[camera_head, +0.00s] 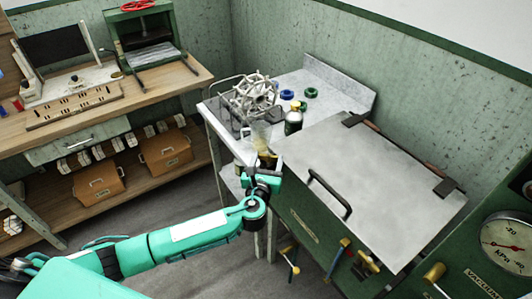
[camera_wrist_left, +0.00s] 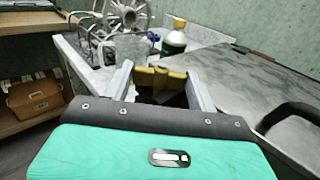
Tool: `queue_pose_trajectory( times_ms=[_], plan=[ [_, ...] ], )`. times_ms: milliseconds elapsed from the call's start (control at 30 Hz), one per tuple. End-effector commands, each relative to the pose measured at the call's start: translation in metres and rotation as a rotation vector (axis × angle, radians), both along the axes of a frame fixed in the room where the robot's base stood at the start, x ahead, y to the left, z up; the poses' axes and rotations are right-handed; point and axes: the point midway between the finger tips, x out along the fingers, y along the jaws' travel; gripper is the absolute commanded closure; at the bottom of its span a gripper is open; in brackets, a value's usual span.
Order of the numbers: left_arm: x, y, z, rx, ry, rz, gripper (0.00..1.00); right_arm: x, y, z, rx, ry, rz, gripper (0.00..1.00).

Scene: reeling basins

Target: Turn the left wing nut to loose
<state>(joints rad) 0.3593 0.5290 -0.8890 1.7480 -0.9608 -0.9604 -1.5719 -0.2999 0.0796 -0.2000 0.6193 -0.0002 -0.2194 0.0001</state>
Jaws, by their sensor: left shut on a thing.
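My left gripper (camera_head: 264,166) is at the near left corner of the green cabinet with the metal lid. In the left wrist view its two fingers (camera_wrist_left: 160,90) stand on either side of a yellow winged piece (camera_wrist_left: 160,77), which looks like the left wing nut. In the head view a small yellow-brown part of this wing nut (camera_head: 268,158) shows at the fingertips. The gripper is shut on it. The fingers and wrist hide most of the nut and whatever it sits on, so its turn angle cannot be read. My right gripper is out of view.
The metal lid (camera_head: 372,175) with its black handle (camera_head: 330,194) lies to the right. Behind the gripper, a pale side table (camera_head: 309,82) holds a spoked reel (camera_head: 253,96), a clear beaker (camera_head: 260,135) and a dark bottle (camera_head: 293,121). A pressure gauge (camera_head: 507,243) is at far right.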

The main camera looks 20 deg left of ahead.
Motion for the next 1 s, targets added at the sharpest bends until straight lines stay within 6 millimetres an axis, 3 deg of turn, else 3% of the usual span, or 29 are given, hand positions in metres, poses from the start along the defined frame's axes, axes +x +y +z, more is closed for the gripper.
queue_pose_trajectory(
  times_ms=[100,500,1000],
  plan=[
    [0.001,-0.004,0.003,-0.005,-0.001,0.104,0.65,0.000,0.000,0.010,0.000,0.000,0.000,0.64],
    [0.003,-0.006,0.002,-0.001,-0.003,0.347,0.65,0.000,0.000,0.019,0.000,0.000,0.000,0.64],
    [0.003,-0.006,0.002,0.002,-0.006,0.414,0.65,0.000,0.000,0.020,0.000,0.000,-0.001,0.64]
  ],
)
